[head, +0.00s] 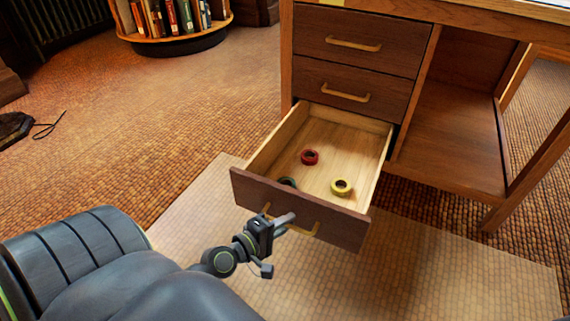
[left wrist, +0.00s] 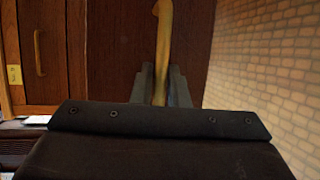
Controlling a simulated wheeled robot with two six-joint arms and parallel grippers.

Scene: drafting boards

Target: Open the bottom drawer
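The bottom drawer (head: 300,208) of the wooden desk stands pulled well out. Its inside shows a red tape roll (head: 310,157), a yellow tape roll (head: 341,187) and a dark green roll (head: 288,182) partly hidden behind the front panel. My left gripper (head: 283,222) is at the drawer's front, at its wooden handle (head: 303,231). In the left wrist view the handle (left wrist: 164,40) runs between the two fingers (left wrist: 162,90), which are close on both its sides. My right gripper is not in view.
Two upper drawers, the top one (head: 345,22) and the middle one (head: 330,78), are shut. An open desk bay (head: 450,130) is to the right. A pale mat (head: 430,270) lies under the drawer. A round bookshelf (head: 180,36) stands at the back left, with free carpet in front.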

